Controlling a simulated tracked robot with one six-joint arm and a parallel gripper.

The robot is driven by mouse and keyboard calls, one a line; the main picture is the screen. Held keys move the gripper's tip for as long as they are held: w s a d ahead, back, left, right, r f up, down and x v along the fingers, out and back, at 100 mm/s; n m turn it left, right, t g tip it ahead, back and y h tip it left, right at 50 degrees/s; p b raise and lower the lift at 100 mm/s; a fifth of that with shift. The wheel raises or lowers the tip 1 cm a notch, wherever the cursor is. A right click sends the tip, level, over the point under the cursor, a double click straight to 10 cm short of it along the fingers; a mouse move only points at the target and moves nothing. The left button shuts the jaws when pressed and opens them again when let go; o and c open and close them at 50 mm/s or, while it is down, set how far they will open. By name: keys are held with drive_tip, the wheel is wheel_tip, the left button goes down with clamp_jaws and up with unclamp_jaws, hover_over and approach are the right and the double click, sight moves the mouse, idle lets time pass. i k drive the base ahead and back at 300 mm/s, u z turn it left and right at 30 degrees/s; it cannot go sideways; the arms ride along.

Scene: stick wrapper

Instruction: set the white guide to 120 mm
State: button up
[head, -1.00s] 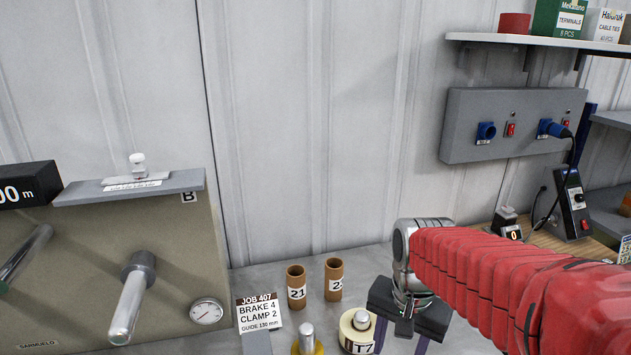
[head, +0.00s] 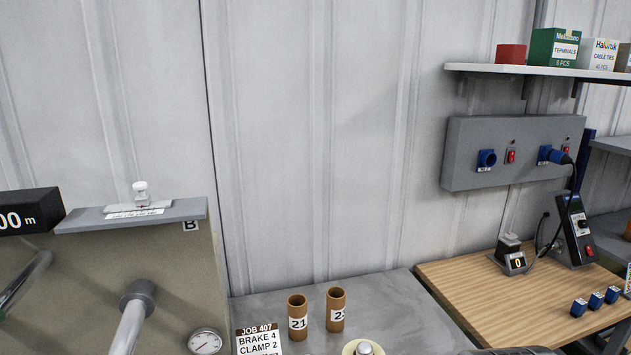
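The white guide (head: 140,190) is a small upright white knob on a white base. It sits on a scale plate (head: 135,213) on the grey top ledge (head: 185,211) of the beige machine, at the left of the head view. The scale marks are too small to read, so I cannot tell its setting. A job card (head: 259,341) reads JOB 407, BRAKE 4, CLAMP 2; its lower line is cut off now. My gripper is out of the picture; only a dark sliver, perhaps of my arm, shows at the bottom edge.
Two brown tubes (head: 297,318) (head: 337,310) stand on the grey bench (head: 385,295). A black length display (head: 28,211) is left of the guide. A metal spindle (head: 133,318) sticks out below the ledge. The space above the guide is clear.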

sight(142, 199)
drive_tip(key=u, duration=1.4)
